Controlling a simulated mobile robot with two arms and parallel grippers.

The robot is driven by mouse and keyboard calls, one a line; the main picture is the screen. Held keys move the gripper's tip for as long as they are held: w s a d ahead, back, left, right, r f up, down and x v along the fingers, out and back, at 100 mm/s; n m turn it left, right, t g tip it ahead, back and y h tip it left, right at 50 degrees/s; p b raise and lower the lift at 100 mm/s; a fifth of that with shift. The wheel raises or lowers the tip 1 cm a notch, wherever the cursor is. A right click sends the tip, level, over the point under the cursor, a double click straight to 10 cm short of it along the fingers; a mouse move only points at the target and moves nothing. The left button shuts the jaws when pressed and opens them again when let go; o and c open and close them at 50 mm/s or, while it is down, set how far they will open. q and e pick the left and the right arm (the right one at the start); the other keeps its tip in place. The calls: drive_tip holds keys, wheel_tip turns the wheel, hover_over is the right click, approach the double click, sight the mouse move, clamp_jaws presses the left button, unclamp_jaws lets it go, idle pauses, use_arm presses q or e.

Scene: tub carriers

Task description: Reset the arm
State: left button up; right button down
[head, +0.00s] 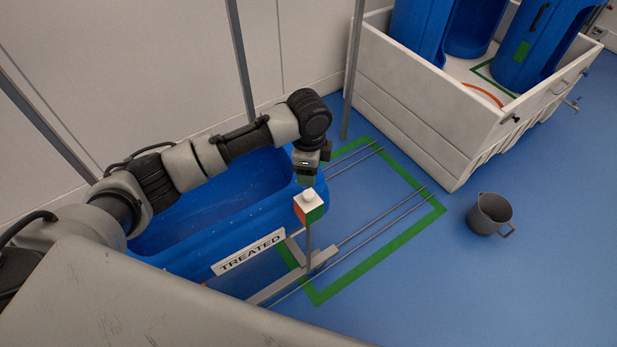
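My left arm reaches in from the left across the blue tub. My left gripper (306,178) points down at the tub's right end, just above a small block (309,208) with a white top and red and green sides, which sits on a thin post. I cannot tell whether the gripper touches the block, and its fingers are too small and dark to read as open or shut. My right gripper is not in view.
The blue tub (225,205) has a "TREATED" sign (248,254) at its front. Rails (385,222) run inside a green floor outline (408,236). A white cart (420,110) holds several blue tubs at the upper right. A grey jug (490,214) stands on open blue floor.

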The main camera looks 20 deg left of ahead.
use_arm(q)
drive_tip(key=shift+r, duration=0.45)
drive_tip(key=shift+r, duration=0.1)
